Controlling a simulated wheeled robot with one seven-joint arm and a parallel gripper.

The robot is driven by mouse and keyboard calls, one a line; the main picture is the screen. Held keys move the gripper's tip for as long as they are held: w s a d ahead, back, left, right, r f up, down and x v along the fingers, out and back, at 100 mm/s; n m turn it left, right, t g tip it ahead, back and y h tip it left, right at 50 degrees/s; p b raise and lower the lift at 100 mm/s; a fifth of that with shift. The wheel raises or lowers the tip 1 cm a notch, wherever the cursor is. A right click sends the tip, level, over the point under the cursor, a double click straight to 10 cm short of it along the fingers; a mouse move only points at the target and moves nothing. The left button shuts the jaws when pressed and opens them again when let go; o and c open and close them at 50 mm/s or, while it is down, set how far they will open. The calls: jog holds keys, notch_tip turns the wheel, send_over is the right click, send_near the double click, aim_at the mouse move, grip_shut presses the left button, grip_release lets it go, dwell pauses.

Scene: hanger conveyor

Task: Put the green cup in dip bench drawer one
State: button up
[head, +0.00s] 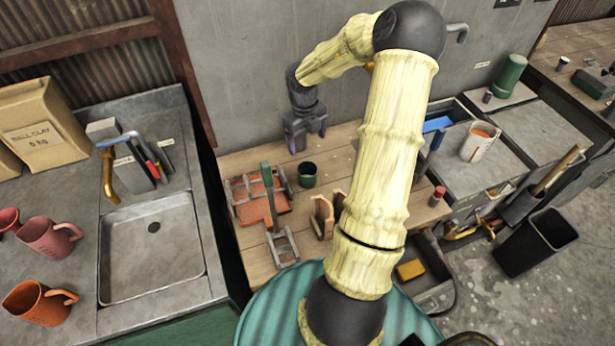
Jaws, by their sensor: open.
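The green cup (307,175) stands upright on the wooden bench top, right of a red-brown tray. My gripper (307,141) is open and empty, above and behind the cup in the picture, with its fingers pointing down. The two look apart. An open drawer (441,284) juts out at the lower right of the wooden bench, with a yellow block (410,269) in it. No label shows to tell which drawer it is. My arm hides part of the bench and the drawer's left side.
The red-brown tray (247,212), a green-handled tool (268,180), and wooden pieces (322,216) crowd the bench near the cup. A red-capped jar (437,196) stands at the bench's right edge. A sink (150,255) lies left, a black bin (536,243) right.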

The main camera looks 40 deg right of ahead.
jog(key=p, duration=0.1)
send_near(308, 173)
jog(key=s, duration=0.1)
jog(key=s+a+f, duration=0.1)
jog(key=s, duration=0.1)
jog(key=shift+a, duration=0.25)
jog(key=shift+f, duration=0.1)
jog(key=shift+w+d+f+p, duration=0.15)
jog(key=shift+f+p, duration=0.7)
jog(key=shift+f, duration=1.65)
jog(key=c, duration=1.1)
notch_tip(308, 173, up, 10)
jog(key=shift+b, duration=0.75)
